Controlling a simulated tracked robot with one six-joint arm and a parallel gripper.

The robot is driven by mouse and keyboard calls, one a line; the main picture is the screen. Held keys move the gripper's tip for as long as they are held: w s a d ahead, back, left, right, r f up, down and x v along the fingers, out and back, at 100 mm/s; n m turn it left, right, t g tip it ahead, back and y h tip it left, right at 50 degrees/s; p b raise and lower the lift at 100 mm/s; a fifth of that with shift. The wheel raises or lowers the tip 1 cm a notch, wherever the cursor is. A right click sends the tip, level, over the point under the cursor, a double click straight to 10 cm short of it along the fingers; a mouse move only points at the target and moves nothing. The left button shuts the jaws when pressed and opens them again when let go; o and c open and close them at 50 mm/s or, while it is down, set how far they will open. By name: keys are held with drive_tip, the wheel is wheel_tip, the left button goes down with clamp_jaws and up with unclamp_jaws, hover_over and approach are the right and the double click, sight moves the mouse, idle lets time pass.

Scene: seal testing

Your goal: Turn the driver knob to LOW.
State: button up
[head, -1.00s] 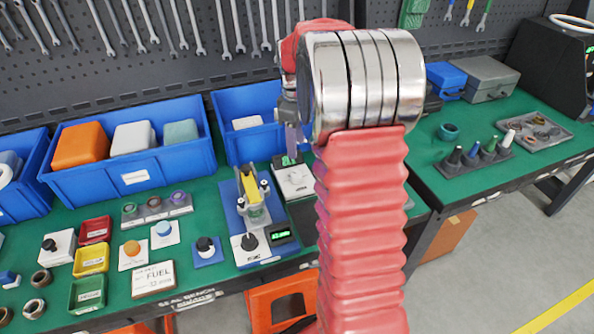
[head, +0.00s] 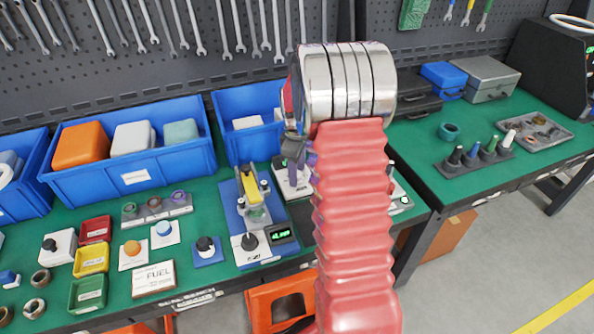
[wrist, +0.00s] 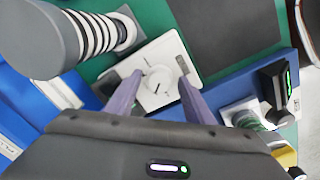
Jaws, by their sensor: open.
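In the wrist view, a white box with a round white dial knob (wrist: 158,80) lies just beyond my gripper (wrist: 157,84). I take this dial as the driver knob; its markings are too small to read. My purple fingers are apart, one on each side of the dial in the picture; I cannot tell how far they are from it. In the head view, my gripper (head: 292,150) is above the white box (head: 290,183), which is partly hidden behind my fingers and arm. The knob is not clear there.
Left of the box is a blue-based fixture (head: 233,222) with a yellow lever (head: 250,188), a black knob (head: 249,242) and a lit display (head: 281,236). A blue bin (head: 232,137) stands behind. In the wrist view, a grey ribbed cylinder (wrist: 85,35) is close on the left.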

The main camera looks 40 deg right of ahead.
drive_tip(key=shift+c, duration=0.6)
drive_tip(key=c, duration=0.9)
drive_tip(key=shift+m, duration=0.3)
drive_tip(key=shift+c, duration=0.2)
drive_tip(key=m, duration=0.3)
drive_tip(key=shift+a, duration=0.1)
drive_tip(key=shift+w+a+m, duration=0.1)
drive_tip(key=shift+m, duration=2)
drive_tip(key=o, duration=1.1)
drive_tip(key=shift+c, duration=0.2)
